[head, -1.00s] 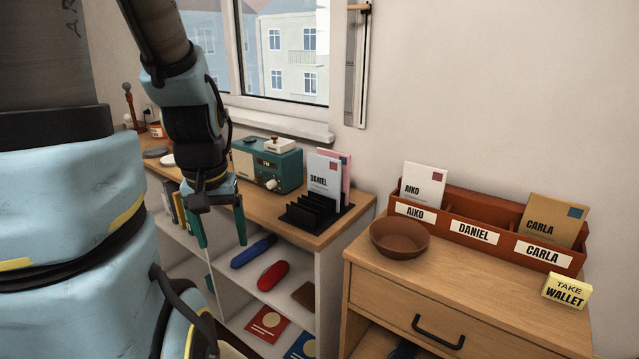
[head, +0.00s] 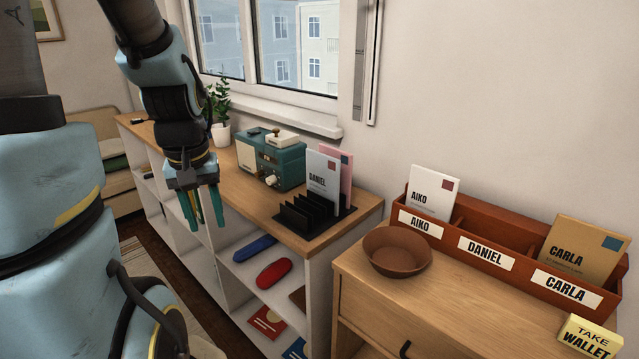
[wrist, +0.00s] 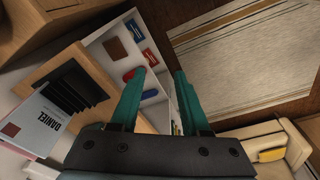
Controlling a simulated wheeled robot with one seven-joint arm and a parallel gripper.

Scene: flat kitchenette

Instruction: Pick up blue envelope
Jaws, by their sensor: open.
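A white AIKO envelope (head: 432,193) and a brown CARLA envelope (head: 582,249) stand in the red-brown labelled sorter (head: 512,264). The DANIEL compartment shows no envelope. My gripper (head: 206,213) is open and empty, pointing down, left of the rack. The wrist view shows its green fingers (wrist: 157,82) apart, with the DANIEL envelope (wrist: 38,118) at left.
A teal radio (head: 270,160) and a potted plant (head: 220,112) stand on the shelf top (head: 248,198). A brown bowl (head: 397,252) and a yellow note block (head: 588,340) are on the drawer cabinet. Blue and red cases lie on a shelf below. The wrist view shows a rug (wrist: 245,65).

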